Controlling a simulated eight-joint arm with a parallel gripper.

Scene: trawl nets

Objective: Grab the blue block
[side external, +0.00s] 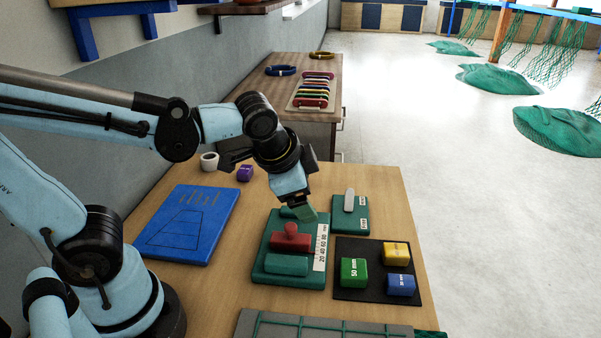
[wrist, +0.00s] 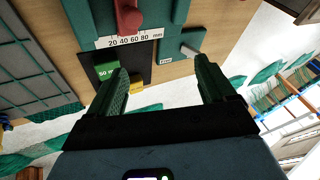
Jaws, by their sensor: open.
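The blue block (side external: 401,284) sits at the near right corner of a black tray (side external: 352,246) in the side view. A green block (side external: 354,272) labelled 50 mm stands to its left and a yellow block (side external: 396,253) behind it. My gripper (side external: 304,213) is above the green board, up and to the left of the tray, and holds nothing. In the wrist view its two green fingers (wrist: 161,68) are spread apart. The green block (wrist: 105,70) and yellow block (wrist: 137,87) show there by the left finger. I cannot make out the blue block in that view.
A green board (side external: 262,267) with a red-handled piece (side external: 291,238) and a scale lies left of the tray. A smaller green board (side external: 362,218) is behind the tray. A blue board (side external: 188,224), a purple block (side external: 245,173) and a grid panel (side external: 315,326) also lie on the table.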

